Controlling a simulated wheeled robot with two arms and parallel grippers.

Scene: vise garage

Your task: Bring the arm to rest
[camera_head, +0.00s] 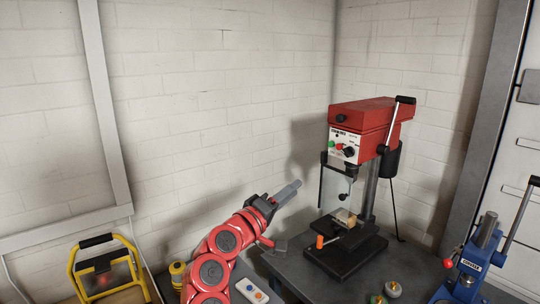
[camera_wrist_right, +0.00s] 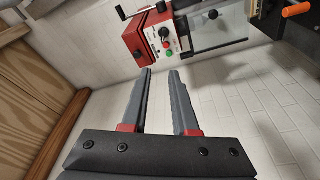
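My right arm, red with grey joints, rises from the bottom middle of the head view. Its right gripper (camera_head: 290,190) is held up in the air, left of the drill press and in front of the white wall. In the right wrist view the two grey fingers of this gripper (camera_wrist_right: 161,73) stand apart with nothing between them. My left gripper is not in view.
A red drill press (camera_head: 372,114) stands on the dark bench (camera_head: 292,268), with a wood block (camera_head: 344,217) on its base. A blue press (camera_head: 473,262) is at the right. A yellow work light (camera_head: 98,268) is at the lower left. Air above the bench's left is free.

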